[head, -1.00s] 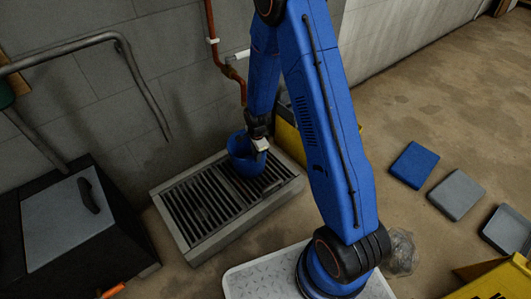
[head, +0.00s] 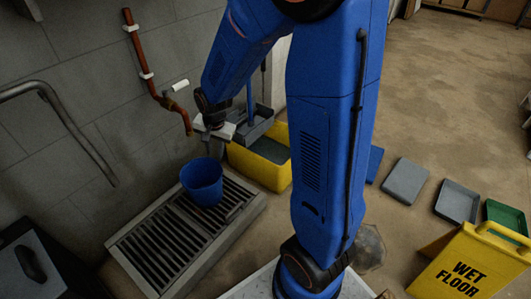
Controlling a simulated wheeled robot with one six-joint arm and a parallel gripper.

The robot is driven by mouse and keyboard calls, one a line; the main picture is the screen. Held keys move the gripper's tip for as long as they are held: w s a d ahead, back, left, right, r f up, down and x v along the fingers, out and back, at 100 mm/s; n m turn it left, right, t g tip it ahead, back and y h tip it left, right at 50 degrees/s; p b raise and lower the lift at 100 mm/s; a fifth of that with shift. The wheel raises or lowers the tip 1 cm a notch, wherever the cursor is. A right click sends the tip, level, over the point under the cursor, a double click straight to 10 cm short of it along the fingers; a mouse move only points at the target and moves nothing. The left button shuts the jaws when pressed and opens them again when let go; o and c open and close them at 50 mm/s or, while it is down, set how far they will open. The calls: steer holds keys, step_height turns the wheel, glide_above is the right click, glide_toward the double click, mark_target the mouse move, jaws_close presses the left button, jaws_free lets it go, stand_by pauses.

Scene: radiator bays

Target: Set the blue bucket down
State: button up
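The blue bucket (head: 203,184) stands upright on the slatted floor grate (head: 160,245), on its far right part, below the open end of a copper pipe. Its inside looks dark, and I cannot tell whether it holds anything.
The copper pipe (head: 160,95) with a white lever (head: 180,86) runs down the wall. A yellow mop bucket (head: 258,168) stands right of the grate. A dark cabinet (head: 40,265) is at lower left. Trays (head: 405,180) and a yellow wet-floor sign (head: 470,268) are at right.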

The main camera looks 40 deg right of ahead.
steer(key=s+d+r+n+t, duration=0.1)
steer(key=s+r+n, duration=0.4)
steer(key=s+r, duration=0.4)
steer(key=s+d+r+n+t, duration=0.1)
steer(key=s+r+n, duration=0.4)
steer(key=s, duration=1.3)
step_height(320, 180, up, 5)
steer(key=shift+s+d+f, duration=0.1)
steer(key=shift+s+d, duration=0.1)
steer(key=shift+d, duration=0.3)
